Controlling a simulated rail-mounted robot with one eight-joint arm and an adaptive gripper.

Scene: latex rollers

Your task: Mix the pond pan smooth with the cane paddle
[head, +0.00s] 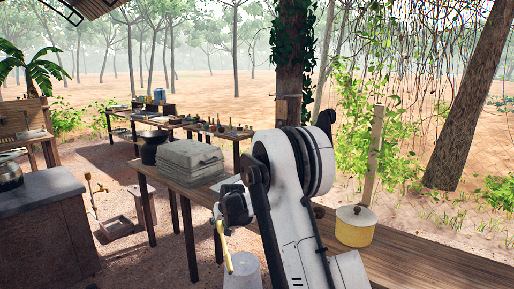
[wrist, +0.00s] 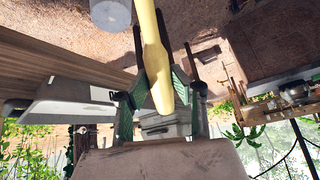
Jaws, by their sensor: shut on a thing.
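The cane paddle (head: 226,248) is a pale yellow stick, and my gripper (head: 224,214) is shut on it, holding it pointing down. In the wrist view the yellow paddle (wrist: 152,40) runs between the green fingers of my gripper (wrist: 161,85). In the head view its low end overlaps the edge of a whitish round vessel (head: 246,274) at the bottom. I cannot tell whether it is inside. The vessel also shows at the top of the wrist view (wrist: 110,14). I cannot tell which vessel is the pond pan; my arm hides part of the bench.
A yellow pot with a pale lid (head: 354,228) stands on the wooden bench (head: 420,262), right of my arm. A stack of grey sheets (head: 189,160) and a black pot (head: 151,150) are behind left. A post (head: 296,70) rises behind my arm. A stone counter (head: 45,225) stands left.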

